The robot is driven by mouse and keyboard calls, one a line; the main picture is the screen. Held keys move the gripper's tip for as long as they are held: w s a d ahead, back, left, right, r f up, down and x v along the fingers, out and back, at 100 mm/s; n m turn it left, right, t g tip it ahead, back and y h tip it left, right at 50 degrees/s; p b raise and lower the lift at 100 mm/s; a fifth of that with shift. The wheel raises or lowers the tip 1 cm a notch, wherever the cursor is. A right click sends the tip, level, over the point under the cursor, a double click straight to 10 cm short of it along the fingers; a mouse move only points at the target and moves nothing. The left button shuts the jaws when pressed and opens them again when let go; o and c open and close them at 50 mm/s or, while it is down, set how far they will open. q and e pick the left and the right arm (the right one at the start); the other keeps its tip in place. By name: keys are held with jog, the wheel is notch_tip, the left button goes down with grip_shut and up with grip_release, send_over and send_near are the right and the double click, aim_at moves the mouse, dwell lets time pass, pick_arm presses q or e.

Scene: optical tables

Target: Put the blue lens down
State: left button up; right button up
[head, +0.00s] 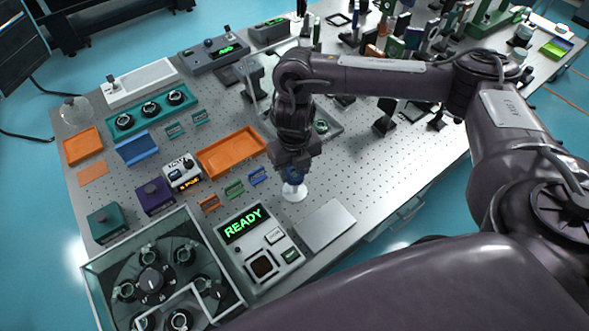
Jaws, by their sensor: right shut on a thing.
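My right gripper (294,168) points down over the front part of the optical table (375,170). It is shut on the blue lens (295,174), of which only a small blue part shows below the jaws. A white round disc (294,193) lies directly under the lens. I cannot tell whether the disc is the lens's own base or a separate thing, nor whether the lens touches it. My left gripper is not in view.
Close by are small blue (258,176), green (234,189) and orange (209,204) holders, an orange tray (231,152), a console reading READY (259,246) and a flat grey plate (328,226). A glass-walled carousel box (160,275) stands front left. Bare table lies right of the gripper.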

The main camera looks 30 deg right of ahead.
aim_at(294, 173)
jog(key=shift+f, duration=0.15)
jog(key=o, duration=1)
jog(key=shift+r, duration=0.35)
notch_tip(294, 173, up, 12)
jog(key=p, duration=0.2)
jog(key=shift+f, duration=0.15)
